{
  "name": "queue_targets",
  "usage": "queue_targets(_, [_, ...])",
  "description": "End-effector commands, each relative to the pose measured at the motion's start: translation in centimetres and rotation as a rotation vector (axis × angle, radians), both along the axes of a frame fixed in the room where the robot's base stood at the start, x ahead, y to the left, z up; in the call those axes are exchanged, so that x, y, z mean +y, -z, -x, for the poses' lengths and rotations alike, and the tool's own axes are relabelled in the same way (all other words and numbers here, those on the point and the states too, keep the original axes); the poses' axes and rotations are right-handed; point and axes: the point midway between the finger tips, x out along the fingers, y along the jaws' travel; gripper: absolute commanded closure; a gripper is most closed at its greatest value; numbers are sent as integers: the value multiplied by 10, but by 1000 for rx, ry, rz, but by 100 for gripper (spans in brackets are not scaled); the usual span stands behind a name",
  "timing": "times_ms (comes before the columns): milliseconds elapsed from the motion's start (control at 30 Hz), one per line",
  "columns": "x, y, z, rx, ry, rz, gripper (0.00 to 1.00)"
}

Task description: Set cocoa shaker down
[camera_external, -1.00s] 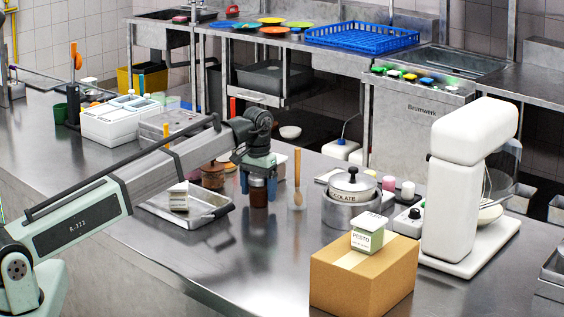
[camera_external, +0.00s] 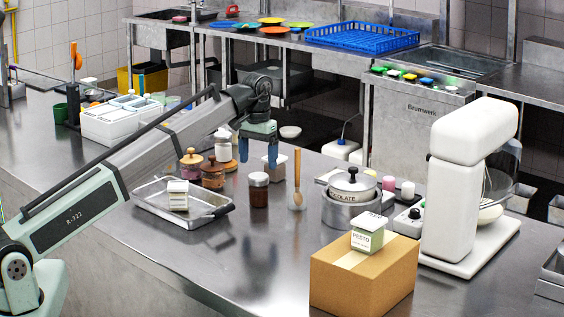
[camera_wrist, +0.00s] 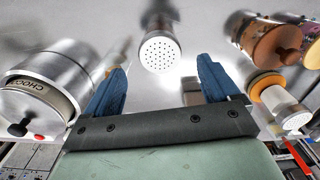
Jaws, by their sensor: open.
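The cocoa shaker (camera_external: 258,192), a dark brown jar with a silver top, stands upright on the steel counter (camera_external: 262,240). In the wrist view its perforated silver lid (camera_wrist: 160,50) shows beyond the fingers, in line with the space between them. My gripper (camera_external: 258,155) is above the shaker, clear of its lid. Its two blue fingers are apart, with nothing between them, as the wrist view also shows (camera_wrist: 161,70).
Lidded jars (camera_external: 212,174) and a metal tray (camera_external: 158,208) stand left of the shaker. A wooden-handled utensil (camera_external: 297,180) and the chocolate pot (camera_external: 350,200) stand right. A cardboard box (camera_external: 364,278) carries a pesto carton (camera_external: 367,238). The counter in front of the shaker is clear.

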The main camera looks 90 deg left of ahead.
Motion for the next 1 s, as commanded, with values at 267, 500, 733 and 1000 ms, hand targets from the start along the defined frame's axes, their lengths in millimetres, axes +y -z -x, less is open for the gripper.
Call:
queue_targets(267, [0,-24,0,0,0,0,11])
queue_targets(500, [0,-26,0,0,0,0,11])
queue_targets(733, [0,-26,0,0,0,0,11])
queue_targets(1000, [-13,-25,-16,-6,-1,-68,11])
